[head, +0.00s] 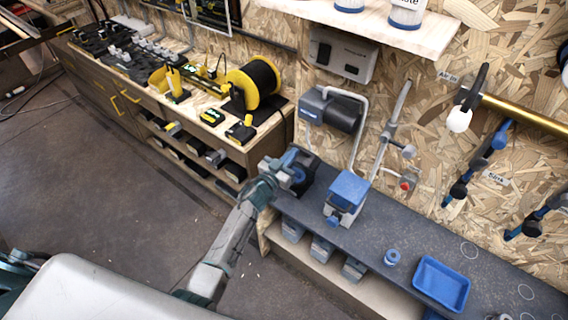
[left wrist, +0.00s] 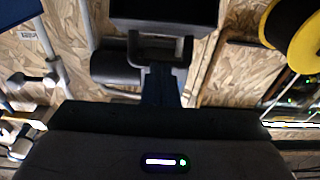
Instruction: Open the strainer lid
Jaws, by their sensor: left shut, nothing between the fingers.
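The strainer is a grey box on the dark shelf with a blue lid (head: 348,189) on top. The lid appears to lie closed and flat. My left gripper (head: 303,166) is to the left of the strainer, above the shelf, apart from the lid, shut and empty. In the left wrist view my left gripper (left wrist: 158,50) shows dark at the top middle. A blue piece (left wrist: 18,12) is cut off at that view's upper left corner; it may be the lid. My right gripper is not in view.
A dark pump (head: 333,110) with a hose is on the wall behind. A pipe with a valve (head: 392,138) rises beside the strainer. A yellow reel (head: 257,82) stands at left.

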